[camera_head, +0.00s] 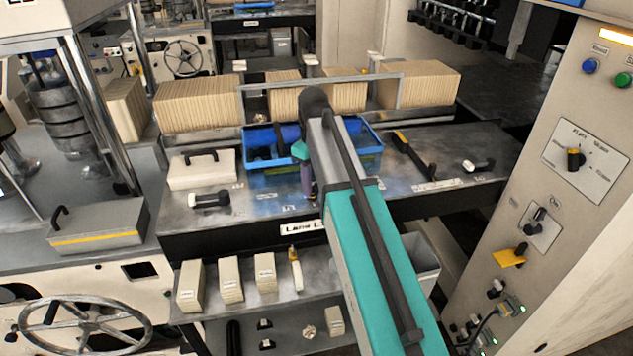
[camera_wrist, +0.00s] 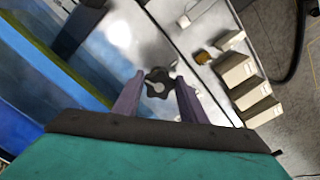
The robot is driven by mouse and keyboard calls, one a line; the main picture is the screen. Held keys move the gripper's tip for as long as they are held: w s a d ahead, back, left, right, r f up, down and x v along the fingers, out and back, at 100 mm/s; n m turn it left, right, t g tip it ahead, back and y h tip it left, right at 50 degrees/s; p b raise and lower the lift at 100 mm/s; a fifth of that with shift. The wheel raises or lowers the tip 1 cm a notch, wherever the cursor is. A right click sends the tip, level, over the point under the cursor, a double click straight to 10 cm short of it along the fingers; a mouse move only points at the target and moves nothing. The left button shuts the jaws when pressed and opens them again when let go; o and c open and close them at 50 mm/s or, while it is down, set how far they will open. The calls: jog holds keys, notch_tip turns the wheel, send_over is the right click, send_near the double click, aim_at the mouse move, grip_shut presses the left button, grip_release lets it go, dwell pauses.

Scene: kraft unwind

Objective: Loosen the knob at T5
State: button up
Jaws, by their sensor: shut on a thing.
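A black lobed knob (camera_wrist: 158,78) with a pale centre sits on the grey steel bench top (camera_head: 262,207). In the head view my gripper (camera_head: 308,190) points down at the bench, just in front of the blue tray (camera_head: 271,178). The knob is hidden there behind the fingers. A small label (camera_head: 288,208) lies on the bench beside it, too small to read surely.
A grey-black cylindrical tool (camera_head: 209,200) and a pale box with a handle (camera_head: 202,170) stand to the left. A dark bar tool (camera_head: 414,158) and another handle (camera_head: 478,166) lie to the right. Several cream blocks (camera_head: 231,280) stand on the lower shelf.

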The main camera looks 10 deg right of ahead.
aim_at(313, 185)
jog(key=shift+s+f, duration=0.1)
jog(key=shift+f, duration=0.1)
jog(key=o, duration=1.1)
jog(key=shift+c, duration=0.2)
jog(key=shift+r, duration=0.1)
jog(key=shift+r, duration=0.15)
jog(key=shift+w+r, duration=0.2)
jog(key=shift+r, duration=0.3)
notch_tip(313, 185, up, 12)
jog(key=b, duration=0.2)
jog(key=shift+r, duration=0.25)
